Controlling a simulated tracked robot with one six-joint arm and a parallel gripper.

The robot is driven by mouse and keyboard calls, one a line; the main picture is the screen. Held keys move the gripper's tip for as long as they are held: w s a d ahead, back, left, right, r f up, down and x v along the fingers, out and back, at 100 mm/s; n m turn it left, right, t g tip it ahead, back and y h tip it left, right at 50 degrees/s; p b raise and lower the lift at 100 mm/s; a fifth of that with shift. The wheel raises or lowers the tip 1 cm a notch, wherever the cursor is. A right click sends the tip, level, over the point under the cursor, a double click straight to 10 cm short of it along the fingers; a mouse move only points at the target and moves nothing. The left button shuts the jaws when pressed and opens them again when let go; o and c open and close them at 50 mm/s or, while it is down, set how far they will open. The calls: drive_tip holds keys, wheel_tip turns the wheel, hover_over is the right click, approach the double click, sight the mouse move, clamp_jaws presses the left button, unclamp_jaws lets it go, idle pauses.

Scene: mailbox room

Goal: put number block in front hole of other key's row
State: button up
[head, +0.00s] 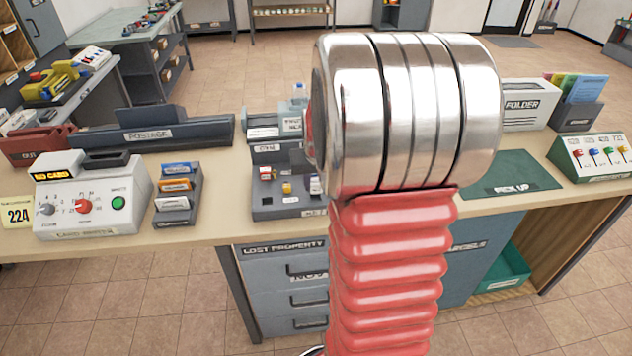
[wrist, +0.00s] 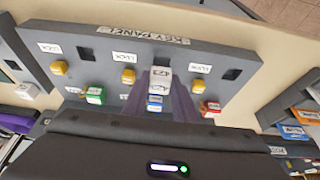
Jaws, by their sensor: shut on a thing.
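The grey key panel (wrist: 110,40) fills the upper wrist view and also shows on the counter in the head view (head: 270,212). Several yellow blocks (wrist: 128,76) sit in it, with dark square holes (wrist: 231,74) between or beside them. A green-topped block (wrist: 95,95), a blue-and-white one (wrist: 155,103) and a red one (wrist: 210,108) stand nearer my gripper. My gripper (wrist: 163,84) is shut on a white number block (wrist: 160,76), over the middle of the panel. Its printed number is too blurred to read. The panel behind the held block and below my gripper's body is hidden.
In the head view, my arm hides the counter's middle. A card writer (head: 90,200) and card rack (head: 177,195) stand left of the panel. A green pick-up mat (head: 508,175) and a key stand (head: 590,160) are at right. A postage tray (head: 155,134) lies behind.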

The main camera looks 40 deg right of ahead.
drive_tip(key=shift+f, duration=0.75)
drive_tip(key=shift+f, duration=0.35)
drive_tip(key=o, duration=1.1)
drive_tip(key=shift+r, duration=0.1)
drive_tip(key=shift+r, duration=3.45)
drive_tip(key=shift+s, duration=0.1)
